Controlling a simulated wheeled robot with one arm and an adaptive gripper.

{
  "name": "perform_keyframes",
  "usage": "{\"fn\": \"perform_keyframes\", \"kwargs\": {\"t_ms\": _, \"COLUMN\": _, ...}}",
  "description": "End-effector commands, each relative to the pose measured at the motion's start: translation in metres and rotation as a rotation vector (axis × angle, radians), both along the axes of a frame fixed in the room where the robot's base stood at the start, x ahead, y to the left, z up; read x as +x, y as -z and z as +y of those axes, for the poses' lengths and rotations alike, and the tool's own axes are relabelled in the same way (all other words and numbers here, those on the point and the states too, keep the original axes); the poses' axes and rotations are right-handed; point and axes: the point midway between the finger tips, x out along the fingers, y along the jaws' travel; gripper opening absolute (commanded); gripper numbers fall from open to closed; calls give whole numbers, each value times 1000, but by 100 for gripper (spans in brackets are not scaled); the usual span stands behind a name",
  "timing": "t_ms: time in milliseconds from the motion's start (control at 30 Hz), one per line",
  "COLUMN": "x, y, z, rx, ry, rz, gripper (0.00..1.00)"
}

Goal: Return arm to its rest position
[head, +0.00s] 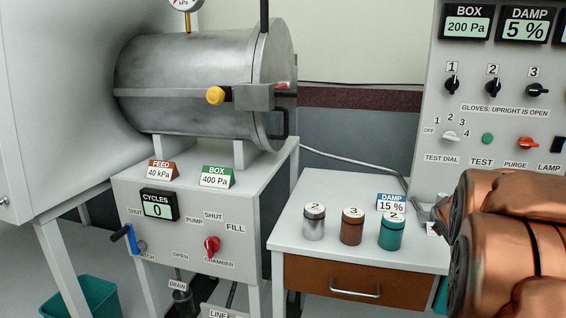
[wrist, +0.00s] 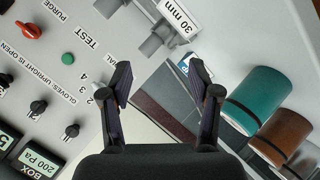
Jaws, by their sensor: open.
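My arm (head: 510,235), copper-coloured, fills the right edge of the head view in front of the control panel. My gripper (wrist: 162,85) shows in the wrist view with its two dark fingers wide apart and nothing between them. In the head view I cannot make out its fingers; the arm covers that area. Beyond the fingers, the wrist view shows the panel on the left and the teal canister (wrist: 255,100) and brown canister (wrist: 283,135) on the right, apart from the fingers.
Silver (head: 314,222), brown (head: 352,226) and teal (head: 391,230) canisters stand upright on the small drawer table (head: 300,242). A grey fixture with a 30 mm label (wrist: 178,20) is near the gripper. The control panel (head: 450,140) stands behind. A steel chamber (head: 190,90) is at left.

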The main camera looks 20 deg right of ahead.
Motion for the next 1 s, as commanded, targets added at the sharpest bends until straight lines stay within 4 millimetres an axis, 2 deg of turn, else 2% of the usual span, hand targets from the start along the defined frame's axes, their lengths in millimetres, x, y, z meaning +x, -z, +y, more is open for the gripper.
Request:
{"fn": "perform_keyframes", "kwargs": {"t_ms": 33, "x": 2, "y": 12, "z": 18, "rx": 50, "ry": 6, "rz": 18, "gripper": 62}}
{"fn": "perform_keyframes", "kwargs": {"t_ms": 200, "x": -5, "y": 54, "z": 76, "rx": 223, "ry": 50, "rz": 95, "gripper": 62}}
{"fn": "perform_keyframes", "kwargs": {"t_ms": 433, "x": -34, "y": 109, "z": 168, "rx": 450, "ry": 95, "rz": 255, "gripper": 62}}
{"fn": "perform_keyframes", "kwargs": {"t_ms": 567, "x": -61, "y": 134, "z": 223, "rx": 565, "ry": 115, "rz": 373, "gripper": 62}}
{"fn": "perform_keyframes", "kwargs": {"t_ms": 700, "x": -98, "y": 154, "z": 281, "rx": 671, "ry": 132, "rz": 512, "gripper": 62}}
{"fn": "perform_keyframes", "kwargs": {"t_ms": 800, "x": -125, "y": 163, "z": 314, "rx": 729, "ry": 141, "rz": 606, "gripper": 62}}
{"fn": "perform_keyframes", "kwargs": {"t_ms": 1000, "x": -172, "y": 172, "z": 359, "rx": 796, "ry": 154, "rz": 765, "gripper": 62}}
